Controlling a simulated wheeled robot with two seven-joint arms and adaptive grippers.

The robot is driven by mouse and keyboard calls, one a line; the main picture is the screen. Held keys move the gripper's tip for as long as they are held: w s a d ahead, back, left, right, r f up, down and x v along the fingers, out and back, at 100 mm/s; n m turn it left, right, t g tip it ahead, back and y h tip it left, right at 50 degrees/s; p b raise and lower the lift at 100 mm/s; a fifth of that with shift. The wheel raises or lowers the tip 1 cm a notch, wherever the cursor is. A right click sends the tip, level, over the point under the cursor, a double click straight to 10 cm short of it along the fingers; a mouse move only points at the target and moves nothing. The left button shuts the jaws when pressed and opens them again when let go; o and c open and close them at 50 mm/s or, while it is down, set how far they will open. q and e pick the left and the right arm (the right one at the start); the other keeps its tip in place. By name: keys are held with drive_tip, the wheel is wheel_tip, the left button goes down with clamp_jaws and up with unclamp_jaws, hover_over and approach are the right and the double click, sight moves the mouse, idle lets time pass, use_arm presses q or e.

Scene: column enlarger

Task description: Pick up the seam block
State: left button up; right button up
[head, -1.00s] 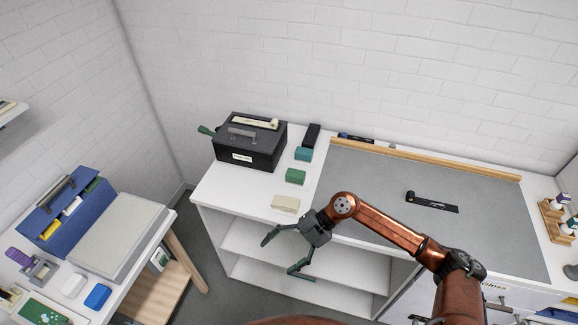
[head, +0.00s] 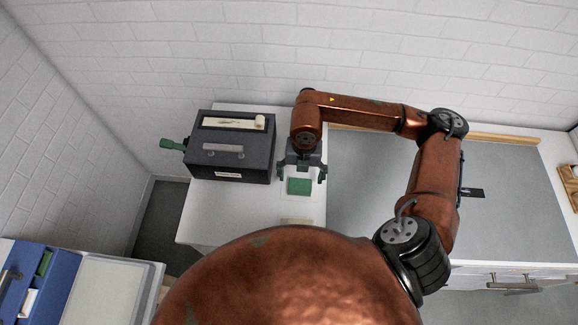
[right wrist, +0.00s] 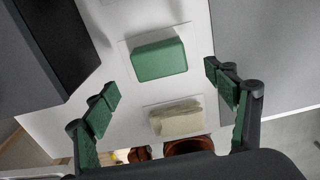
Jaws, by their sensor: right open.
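No block carries a readable name, so I cannot tell which is the seam block. A green block (head: 298,186) lies on the white counter; it also shows in the right wrist view (right wrist: 160,58) on a pale pad. A cream block (head: 297,222) lies nearer me and shows lower in the right wrist view (right wrist: 176,118). My right gripper (head: 302,177) points down over the counter by the green block, fingers apart. In the right wrist view (right wrist: 163,96) nothing is between its fingertips. My left gripper is out of view.
A black box (head: 232,165) with a handle and green lever stands close left of the blocks. A grey mat (head: 370,190) with a wooden strip (head: 490,137) behind it lies to the right. A blue case (head: 35,280) stands at the lower left.

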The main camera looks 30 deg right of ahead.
sight(300, 184)
drive_tip(key=shift+w+d+f, duration=0.1)
drive_tip(key=shift+w+d, duration=0.05)
drive_tip(key=shift+w, duration=0.1)
drive_tip(key=shift+s+f, duration=0.15)
drive_tip(key=shift+f, duration=0.4)
drive_tip(key=shift+s+f, duration=0.15)
drive_tip(key=shift+f, duration=0.4)
wheel_tip(300, 184, down, 4)
drive_tip(key=shift+w+f+p, duration=0.15)
drive_tip(key=shift+f+p, duration=0.1)
drive_tip(key=shift+p, duration=0.2)
drive_tip(key=shift+f, duration=0.3)
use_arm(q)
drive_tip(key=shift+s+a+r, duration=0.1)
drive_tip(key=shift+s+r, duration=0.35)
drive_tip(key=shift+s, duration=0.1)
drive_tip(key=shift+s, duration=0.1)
use_arm(e)
drive_tip(key=shift+c, duration=0.3)
drive_tip(key=c, duration=1.3)
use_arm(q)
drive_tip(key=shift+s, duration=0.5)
